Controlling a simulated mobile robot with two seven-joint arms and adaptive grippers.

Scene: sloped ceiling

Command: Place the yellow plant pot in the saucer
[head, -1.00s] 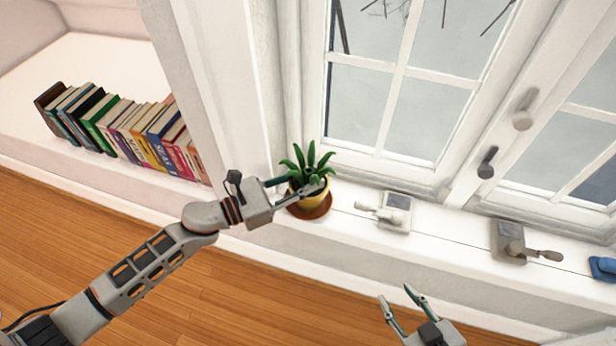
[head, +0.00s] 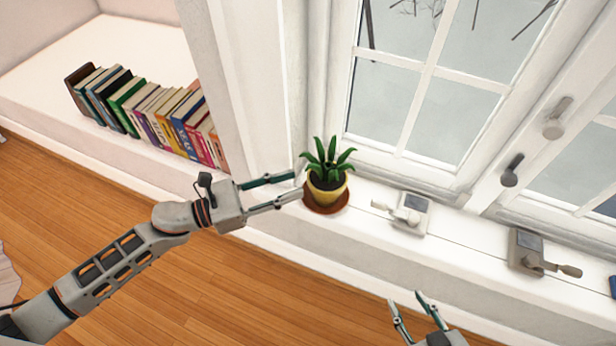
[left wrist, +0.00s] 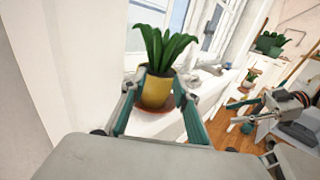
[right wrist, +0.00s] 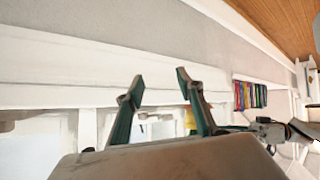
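The yellow plant pot (head: 327,194) holds a green leafy plant. It stands upright in the brown saucer (head: 322,209) on the white windowsill. The pot also shows in the left wrist view (left wrist: 156,91), beyond the fingertips, with the saucer (left wrist: 158,108) under it. My left gripper (head: 298,184) is open, just left of the pot, its fingers pointing at it and apart from it in the head view. My right gripper (head: 411,301) is open and empty, low in front of the sill. It shows open in the right wrist view (right wrist: 158,88) too.
Two grey devices with handles (head: 410,214) (head: 535,252) stand on the sill right of the pot. Window handles (head: 512,170) project above the sill. A row of books (head: 150,115) stands on a ledge at left. The wooden floor (head: 190,290) is clear.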

